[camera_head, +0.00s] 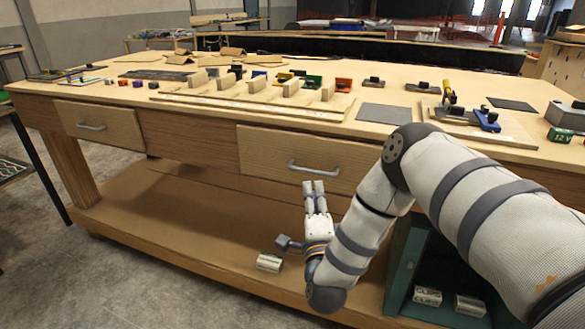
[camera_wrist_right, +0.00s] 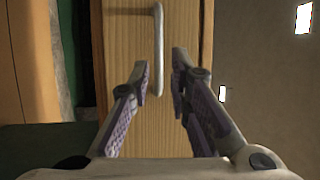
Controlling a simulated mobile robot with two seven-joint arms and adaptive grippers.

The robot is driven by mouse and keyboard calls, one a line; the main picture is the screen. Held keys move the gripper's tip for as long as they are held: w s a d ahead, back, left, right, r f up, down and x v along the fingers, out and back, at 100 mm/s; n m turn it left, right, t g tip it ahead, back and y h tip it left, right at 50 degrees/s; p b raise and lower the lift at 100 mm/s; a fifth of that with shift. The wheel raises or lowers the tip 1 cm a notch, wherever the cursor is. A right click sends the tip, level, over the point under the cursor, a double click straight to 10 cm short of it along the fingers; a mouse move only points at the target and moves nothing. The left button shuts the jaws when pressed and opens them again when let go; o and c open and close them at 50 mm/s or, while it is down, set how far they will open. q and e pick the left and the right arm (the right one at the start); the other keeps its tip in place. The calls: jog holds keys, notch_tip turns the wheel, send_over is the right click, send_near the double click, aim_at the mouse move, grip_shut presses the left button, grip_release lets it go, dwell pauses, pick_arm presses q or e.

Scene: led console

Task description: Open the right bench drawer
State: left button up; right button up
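The right bench drawer (camera_head: 270,152) has a light wood front and looks shut in the head view. Its grey bar handle (camera_head: 313,168) is on the middle of the front. In the wrist view the drawer front (camera_wrist_right: 118,60) fills the middle, and the handle (camera_wrist_right: 158,40) runs upright in the picture. My right gripper (camera_head: 315,188) is just below the handle in the head view. In the wrist view the gripper (camera_wrist_right: 160,66) is open, with the handle's lower end in line between its fingertips. I cannot tell whether they touch it. My left gripper is not in view.
The bench top (camera_head: 235,115) above holds wooden blocks, coloured parts and dark mats. A left drawer (camera_head: 115,125) is also shut. The lower shelf (camera_head: 190,220) carries a small white box (camera_head: 269,262) below my right gripper, and a green bin (camera_head: 402,270) stands at its right.

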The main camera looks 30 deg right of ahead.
aim_at(310, 171)
jog(key=x, duration=0.8)
jog(key=shift+w+d+b, duration=0.1)
jog(key=shift+w+b, duration=0.2)
jog(key=shift+w, duration=0.1)
grip_shut()
